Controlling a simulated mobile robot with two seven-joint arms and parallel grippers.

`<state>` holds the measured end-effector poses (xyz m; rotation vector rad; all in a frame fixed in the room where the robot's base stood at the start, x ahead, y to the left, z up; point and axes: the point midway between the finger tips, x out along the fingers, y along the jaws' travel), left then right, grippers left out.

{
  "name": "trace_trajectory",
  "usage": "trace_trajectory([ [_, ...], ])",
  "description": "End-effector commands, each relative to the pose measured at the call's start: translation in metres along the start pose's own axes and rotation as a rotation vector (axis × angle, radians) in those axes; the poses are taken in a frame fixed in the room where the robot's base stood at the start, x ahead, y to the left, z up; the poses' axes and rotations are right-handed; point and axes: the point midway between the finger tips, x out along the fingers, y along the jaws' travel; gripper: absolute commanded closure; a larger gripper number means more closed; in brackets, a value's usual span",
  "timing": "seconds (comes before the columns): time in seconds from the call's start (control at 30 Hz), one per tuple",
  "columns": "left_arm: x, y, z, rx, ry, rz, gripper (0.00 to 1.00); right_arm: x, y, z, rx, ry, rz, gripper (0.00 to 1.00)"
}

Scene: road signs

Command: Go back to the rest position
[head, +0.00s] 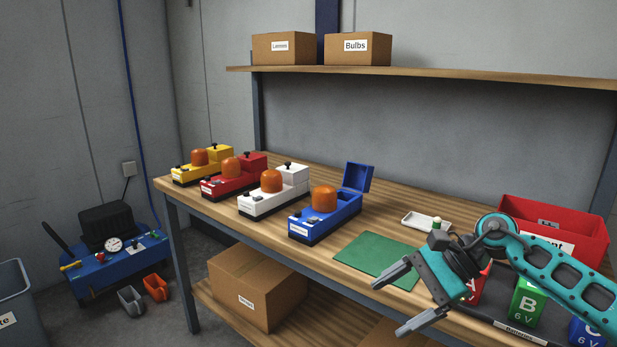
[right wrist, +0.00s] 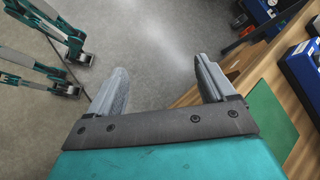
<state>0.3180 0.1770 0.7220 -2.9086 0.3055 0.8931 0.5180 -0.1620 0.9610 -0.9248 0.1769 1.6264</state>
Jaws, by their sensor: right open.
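My right gripper (head: 397,300) comes in from the right in the head view. It is open and empty, in front of the bench's near edge, close to the green mat (head: 380,258). In the right wrist view my right gripper (right wrist: 165,85) shows its two fingers spread apart with grey floor between them. The bench edge lies beside its right finger. My left gripper is out of the head view; teal parts of my own show at the upper left of the right wrist view.
The wooden bench (head: 300,272) bears yellow (head: 218,151), red (head: 252,163), white (head: 290,174) and blue (head: 330,214) lamp units, the blue one with its lid open. A white tray (head: 412,223), red bin (head: 520,208) and lettered batteries (head: 527,302) sit at right. Floor in front is clear.

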Motion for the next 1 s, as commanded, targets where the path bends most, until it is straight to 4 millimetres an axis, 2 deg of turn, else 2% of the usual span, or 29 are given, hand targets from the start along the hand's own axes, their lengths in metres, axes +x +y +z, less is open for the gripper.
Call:
trace_trajectory([
  [0.03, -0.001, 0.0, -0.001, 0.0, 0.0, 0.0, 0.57, 0.026, 0.004, 0.016, 0.105, -0.112, -0.044, 0.17],
  [0.13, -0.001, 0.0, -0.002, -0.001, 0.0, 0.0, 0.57, 0.059, 0.004, 0.047, 0.354, -0.334, -0.137, 0.17],
  [0.23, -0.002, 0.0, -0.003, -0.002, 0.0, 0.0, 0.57, 0.078, 0.003, 0.07, 0.641, -0.557, -0.21, 0.17],
  [0.37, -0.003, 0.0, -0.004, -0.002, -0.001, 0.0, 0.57, 0.088, 0.003, 0.082, 1.06, -0.846, -0.275, 0.17],
  [0.47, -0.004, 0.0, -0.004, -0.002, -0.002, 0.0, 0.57, 0.089, 0.008, 0.075, 1.407, -1.065, -0.307, 0.17],
  [0.57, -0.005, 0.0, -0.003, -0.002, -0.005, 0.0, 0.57, 0.089, 0.021, 0.055, 1.766, -1.281, -0.329, 0.17],
  [0.67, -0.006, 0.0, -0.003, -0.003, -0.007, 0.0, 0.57, 0.092, 0.046, 0.026, 2.132, -1.499, -0.345, 0.17],
  [0.77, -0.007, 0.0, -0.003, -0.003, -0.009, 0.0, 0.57, 0.098, 0.084, -0.007, 2.497, -1.725, -0.358, 0.17],
  [0.8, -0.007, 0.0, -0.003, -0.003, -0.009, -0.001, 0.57, 0.102, 0.103, -0.019, -2.503, 1.724, 0.346, 0.17],
  [0.9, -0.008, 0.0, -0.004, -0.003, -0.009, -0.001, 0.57, 0.112, 0.154, -0.045, -2.18, 1.508, 0.284, 0.17],
  [1.0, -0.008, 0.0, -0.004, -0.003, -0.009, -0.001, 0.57, 0.122, 0.204, -0.06, -1.908, 1.344, 0.249, 0.17],
])
